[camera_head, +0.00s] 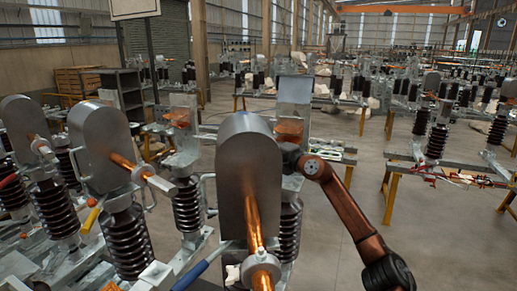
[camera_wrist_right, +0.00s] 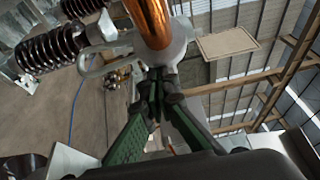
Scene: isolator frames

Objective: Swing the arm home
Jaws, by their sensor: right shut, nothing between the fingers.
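The nearest isolator has a grey rounded housing (camera_head: 236,165) in the middle of the head view. Its copper arm (camera_head: 253,218) points toward me, with a grey metal hub (camera_head: 262,272) at the near end. In the right wrist view, a copper tube (camera_wrist_right: 152,22) ends in grey metal just beyond my right gripper (camera_wrist_right: 157,85). Its green-sided fingers meet at the tips and hold nothing. I cannot tell whether they touch the metal. In the head view my brown right arm reaches in from the right, and its gripper is hidden behind the housing. My left gripper is not in view.
Two more isolators with grey housings (camera_head: 98,150) and ribbed dark insulators (camera_head: 128,240) stand close on the left. A blue handle (camera_head: 203,264) lies low beside the nearest one. Benches with insulators (camera_head: 437,138) stand at right. Open floor (camera_head: 335,240) lies between.

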